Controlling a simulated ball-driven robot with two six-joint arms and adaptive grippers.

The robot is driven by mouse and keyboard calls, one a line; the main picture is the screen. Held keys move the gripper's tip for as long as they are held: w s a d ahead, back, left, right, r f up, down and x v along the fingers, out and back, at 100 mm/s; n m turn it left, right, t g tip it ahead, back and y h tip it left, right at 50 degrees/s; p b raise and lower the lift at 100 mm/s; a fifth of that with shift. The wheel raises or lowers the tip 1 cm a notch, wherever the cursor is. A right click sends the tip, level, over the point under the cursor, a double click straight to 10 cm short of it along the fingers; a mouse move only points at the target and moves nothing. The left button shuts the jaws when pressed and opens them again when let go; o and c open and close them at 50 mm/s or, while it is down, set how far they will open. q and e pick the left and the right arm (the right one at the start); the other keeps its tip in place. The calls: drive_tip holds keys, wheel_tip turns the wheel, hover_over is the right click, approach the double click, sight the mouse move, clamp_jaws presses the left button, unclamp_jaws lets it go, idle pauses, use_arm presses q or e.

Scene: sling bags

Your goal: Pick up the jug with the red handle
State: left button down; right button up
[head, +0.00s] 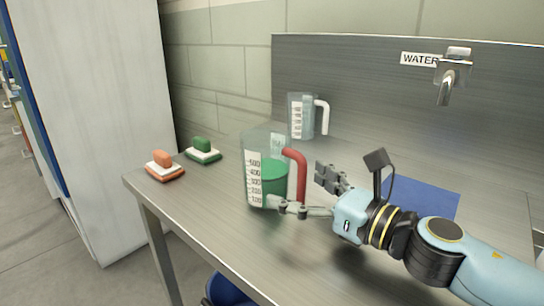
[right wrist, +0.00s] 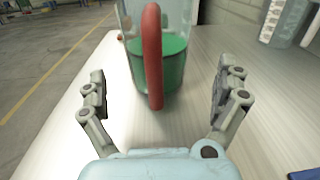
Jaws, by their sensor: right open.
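The jug with the red handle (head: 268,182) stands upright on the metal table in the head view. It is clear, with a measuring scale, and has something green inside. Its red handle (head: 299,174) faces my right gripper. My right gripper (head: 300,192) is open, one finger on each side in front of the handle. In the right wrist view the red handle (right wrist: 153,58) stands between and beyond the open fingers (right wrist: 158,92), with no contact visible. My left gripper is not in view.
A second clear jug with a white handle (head: 303,118) stands behind. A green brush (head: 203,150) and an orange brush (head: 164,165) lie at the table's left. A blue mat (head: 425,196) lies behind my right arm. A water tap (head: 450,78) is on the metal back panel.

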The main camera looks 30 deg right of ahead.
sight(284, 180)
drive_tip(key=shift+w+a+r+p, duration=0.15)
drive_tip(key=shift+w+p, duration=0.15)
drive_tip(key=shift+w, duration=0.2)
drive_tip(key=p+x, duration=0.1)
drive_tip(key=x, duration=0.1)
drive_tip(key=p+x, duration=0.1)
drive_tip(key=x, duration=0.1)
drive_tip(key=shift+s+a, duration=0.1)
drive_tip(key=shift+a, duration=0.1)
drive_tip(key=shift+w+a+f, duration=0.1)
drive_tip(key=shift+w+f, duration=0.1)
drive_tip(key=shift+w, duration=0.2)
drive_tip(key=c, duration=1.6)
drive_tip(key=shift+c, duration=0.4)
drive_tip(key=shift+r, duration=0.1)
